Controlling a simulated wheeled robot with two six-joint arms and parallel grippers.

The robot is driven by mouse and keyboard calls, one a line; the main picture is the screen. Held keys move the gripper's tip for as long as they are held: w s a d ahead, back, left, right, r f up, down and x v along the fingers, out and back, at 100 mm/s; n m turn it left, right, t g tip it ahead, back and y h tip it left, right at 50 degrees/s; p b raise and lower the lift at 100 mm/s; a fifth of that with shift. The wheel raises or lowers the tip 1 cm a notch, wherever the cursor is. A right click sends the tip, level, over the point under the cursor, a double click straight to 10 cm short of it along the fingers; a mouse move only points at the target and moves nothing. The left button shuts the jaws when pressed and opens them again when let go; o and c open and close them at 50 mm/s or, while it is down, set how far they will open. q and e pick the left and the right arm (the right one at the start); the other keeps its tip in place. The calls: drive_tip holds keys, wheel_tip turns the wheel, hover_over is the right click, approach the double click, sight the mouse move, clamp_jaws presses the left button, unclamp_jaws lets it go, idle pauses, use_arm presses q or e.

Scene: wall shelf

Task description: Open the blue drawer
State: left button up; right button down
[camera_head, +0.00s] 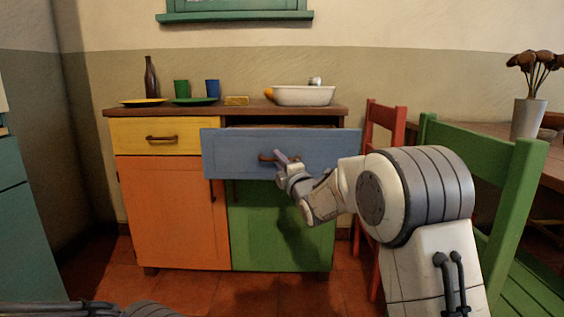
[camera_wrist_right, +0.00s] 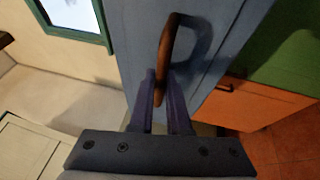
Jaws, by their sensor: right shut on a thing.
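The blue drawer (camera_head: 325,152) is at the upper right of the cabinet, and its front stands out from the cabinet, so it is pulled part way open. A dark gap shows above its front. Its brown handle (camera_head: 266,157) also shows in the right wrist view (camera_wrist_right: 169,52). My right gripper (camera_head: 281,160) is shut on the handle; in the right wrist view its two purple fingers (camera_wrist_right: 161,88) close around the handle's lower end. My left gripper is not in view; only a bit of my left arm shows at the bottom left.
Beside the drawer are a yellow drawer (camera_head: 140,136), an orange door (camera_head: 170,210) and a green door (camera_head: 265,235). The top (camera_head: 135,110) holds plates, cups, a bottle (camera_head: 151,80) and a white basin (camera_head: 303,96). A red chair (camera_head: 372,140) and green chair (camera_head: 530,170) stand close at right.

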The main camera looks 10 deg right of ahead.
drive_tip(key=shift+d+f, duration=0.1)
drive_tip(key=shift+d, duration=0.2)
drive_tip(key=c, duration=0.9)
unclamp_jaws()
drive_tip(key=shift+a, duration=0.2)
drive_tip(key=shift+p+v, duration=1.25)
drive_tip(key=shift+v, duration=3.95)
